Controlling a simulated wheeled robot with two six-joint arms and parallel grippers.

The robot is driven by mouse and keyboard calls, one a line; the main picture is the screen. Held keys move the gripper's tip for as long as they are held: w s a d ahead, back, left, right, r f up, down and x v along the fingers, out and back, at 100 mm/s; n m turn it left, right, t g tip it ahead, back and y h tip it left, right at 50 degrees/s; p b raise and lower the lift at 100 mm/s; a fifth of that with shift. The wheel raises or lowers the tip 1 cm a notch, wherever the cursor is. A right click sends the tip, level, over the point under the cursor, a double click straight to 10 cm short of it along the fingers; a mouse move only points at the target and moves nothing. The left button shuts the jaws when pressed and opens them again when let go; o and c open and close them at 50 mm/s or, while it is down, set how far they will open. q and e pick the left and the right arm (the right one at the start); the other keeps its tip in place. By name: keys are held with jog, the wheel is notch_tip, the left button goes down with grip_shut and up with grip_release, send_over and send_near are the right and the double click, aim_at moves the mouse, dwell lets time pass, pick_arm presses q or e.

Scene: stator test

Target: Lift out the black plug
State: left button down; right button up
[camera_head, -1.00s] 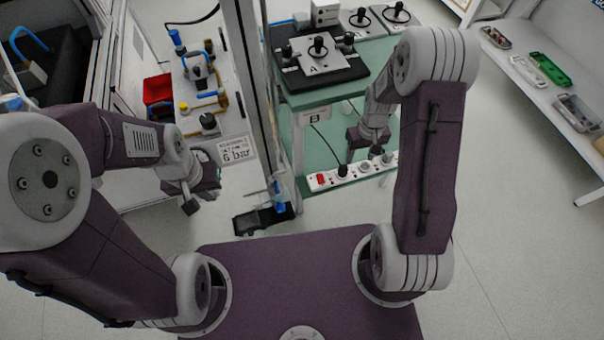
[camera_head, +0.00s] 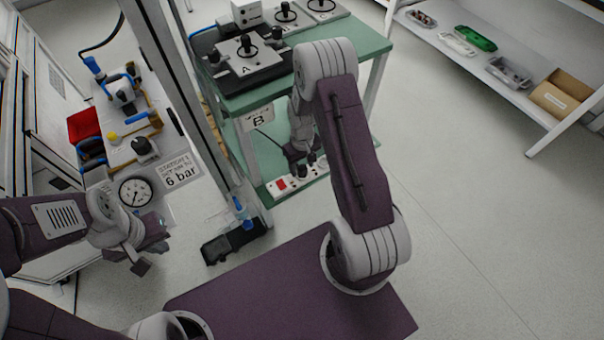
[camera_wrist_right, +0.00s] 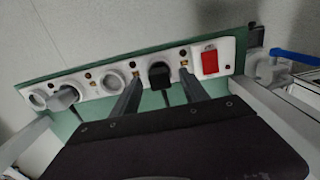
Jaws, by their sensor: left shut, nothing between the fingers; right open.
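The black plug (camera_wrist_right: 159,75) sits in the white socket strip (camera_wrist_right: 85,80), beside the red switch (camera_wrist_right: 209,62). My right gripper (camera_wrist_right: 158,82) is open, with one finger on each side of the plug in the right wrist view. I cannot tell whether the fingers touch it. In the head view my right gripper (camera_head: 300,163) is low over the strip (camera_head: 268,189) and hides part of it. My left gripper (camera_head: 150,248) is shut and empty, at the lower left, away from the strip.
A grey plug (camera_wrist_right: 62,98) is in the strip further left in the wrist view. The strip lies on the lower green shelf of the table (camera_head: 350,60). A metal upright (camera_head: 180,90) stands left of it. A black pedal (camera_head: 232,243) is on the floor.

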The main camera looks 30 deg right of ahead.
aim_at(302, 167)
jog(key=shift+f, duration=0.95)
pick_arm(q)
jog(key=shift+f, duration=0.35)
pick_arm(e)
jog(key=shift+r, duration=0.15)
grip_shut()
